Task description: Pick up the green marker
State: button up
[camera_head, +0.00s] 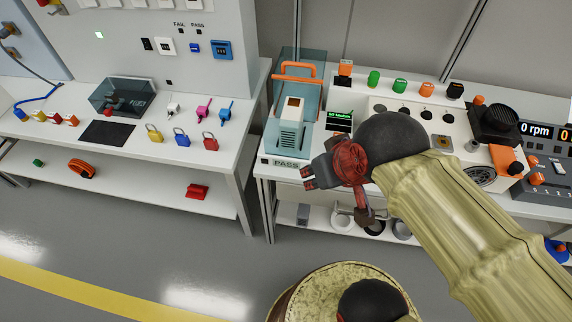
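A clear box with an orange handle (298,70) stands left of the cylinders. A black round unit (497,122) and rpm display (538,131) are at right. The left bench (215,165) holds coloured padlocks. Another small green object (38,162) lies on its lower shelf.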

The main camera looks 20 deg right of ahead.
aim_at(399, 85)
jog(key=z, duration=1.45)
